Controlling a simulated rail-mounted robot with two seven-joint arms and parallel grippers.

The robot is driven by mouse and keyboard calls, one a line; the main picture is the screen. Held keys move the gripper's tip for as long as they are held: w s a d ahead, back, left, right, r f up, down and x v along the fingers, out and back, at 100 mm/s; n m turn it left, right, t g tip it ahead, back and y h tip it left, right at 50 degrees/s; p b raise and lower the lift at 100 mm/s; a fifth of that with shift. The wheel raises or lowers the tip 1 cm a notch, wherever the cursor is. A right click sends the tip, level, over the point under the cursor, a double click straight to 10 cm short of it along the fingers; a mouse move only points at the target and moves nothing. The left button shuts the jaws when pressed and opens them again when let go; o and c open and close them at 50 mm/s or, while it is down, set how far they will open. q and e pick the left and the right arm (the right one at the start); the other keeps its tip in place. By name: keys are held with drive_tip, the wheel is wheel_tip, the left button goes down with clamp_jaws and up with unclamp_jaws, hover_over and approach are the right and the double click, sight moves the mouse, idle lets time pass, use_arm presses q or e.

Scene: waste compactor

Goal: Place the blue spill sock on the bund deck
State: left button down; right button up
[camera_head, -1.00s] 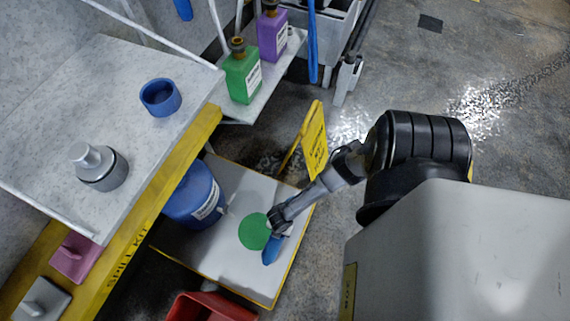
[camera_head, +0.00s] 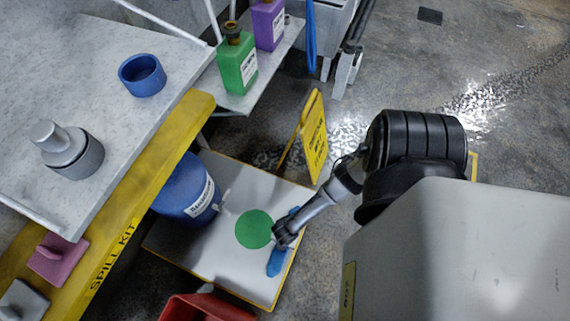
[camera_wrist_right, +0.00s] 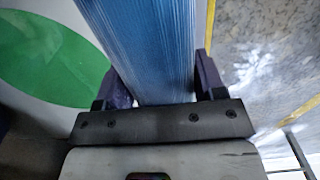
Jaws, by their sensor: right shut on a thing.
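The blue spill sock (camera_head: 276,262) is at the right side of the pale, yellow-edged bund deck (camera_head: 230,270), right of the green disc (camera_head: 253,229). My right gripper (camera_head: 284,236) is over the sock's middle, and the sock shows on both sides of it. In the right wrist view the ribbed sock (camera_wrist_right: 145,45) lies between the two fingers of the gripper (camera_wrist_right: 150,88), which is shut on it. Whether the sock touches the deck cannot be told. My left gripper is not in view.
A blue drum (camera_head: 188,190) stands at the deck's left. A yellow sign (camera_head: 312,135) stands at its far right edge, and a red container (camera_head: 205,308) in front. A bench with a yellow edge (camera_head: 130,215) is at left.

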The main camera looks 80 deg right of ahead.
drive_tip(key=shift+r, duration=0.1)
drive_tip(key=o, duration=1.1)
drive_tip(key=shift+c, duration=0.2)
